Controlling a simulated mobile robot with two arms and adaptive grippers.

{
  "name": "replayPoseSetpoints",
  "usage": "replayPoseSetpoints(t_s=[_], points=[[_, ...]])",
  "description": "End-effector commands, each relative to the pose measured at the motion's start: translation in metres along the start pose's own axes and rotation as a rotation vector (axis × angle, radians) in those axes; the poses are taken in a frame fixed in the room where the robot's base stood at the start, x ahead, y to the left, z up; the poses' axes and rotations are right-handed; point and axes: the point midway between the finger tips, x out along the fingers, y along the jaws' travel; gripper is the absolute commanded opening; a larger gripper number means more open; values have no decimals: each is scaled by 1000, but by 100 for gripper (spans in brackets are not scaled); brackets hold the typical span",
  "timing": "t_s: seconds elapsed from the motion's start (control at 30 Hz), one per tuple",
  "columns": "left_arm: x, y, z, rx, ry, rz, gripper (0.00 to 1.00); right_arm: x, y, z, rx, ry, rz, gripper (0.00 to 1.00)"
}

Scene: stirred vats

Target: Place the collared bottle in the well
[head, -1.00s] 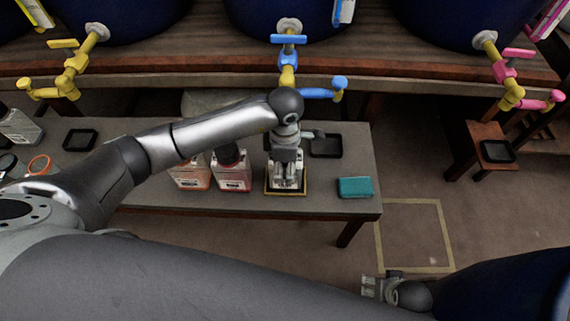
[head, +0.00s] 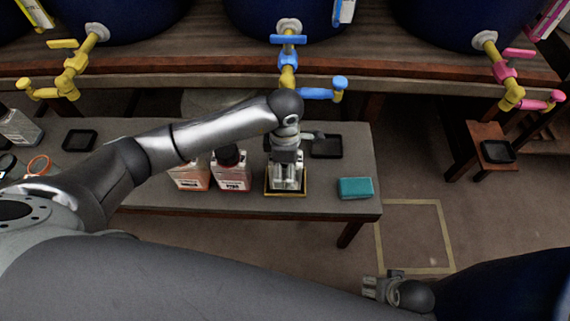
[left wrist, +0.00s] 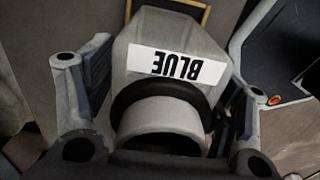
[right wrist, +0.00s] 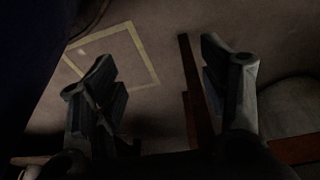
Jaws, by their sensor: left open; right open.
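The collared bottle (left wrist: 150,42) is pale grey with a black ring at its neck and a white label reading BLUE in the left wrist view. My left gripper (head: 286,170) is above it on the table, its open fingers on either side of the neck. In the head view the gripper largely hides the bottle. The bottle stands within a gold-edged square (head: 287,194) on the table; how deep it sits I cannot tell. My right gripper (head: 382,288) is open and empty, low at the front right; it also shows in the right wrist view (right wrist: 165,85).
Two bottles with reddish contents, one (head: 231,172) and another (head: 188,178), stand left of my left gripper. A black square tray (head: 326,146) lies behind it, and a teal block (head: 355,188) lies right. A blue tap (head: 289,65) hangs above. A taped square (head: 413,203) marks open floor.

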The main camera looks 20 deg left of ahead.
Motion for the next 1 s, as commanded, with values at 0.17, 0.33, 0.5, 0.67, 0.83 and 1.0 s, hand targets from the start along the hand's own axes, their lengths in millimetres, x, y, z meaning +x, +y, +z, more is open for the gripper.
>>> replayPoseSetpoints(t_s=[0.17,0.33,0.5,0.67,0.83,1.0], points=[[-8,1,0,0,-1,3,76,6,1,3,0,-1,1,68],[-46,2,0,2,-2,7,76,22,0,13,-2,-15,0,68],[-83,1,0,2,-1,5,76,36,-1,23,-4,-23,-2,68],[-108,1,0,1,-1,3,76,44,-2,29,-5,-28,-3,68],[-121,0,0,-1,0,1,76,48,-2,32,-6,-28,-3,68],[-123,0,0,-1,0,0,76,48,-2,32,-6,-28,-3,68]])
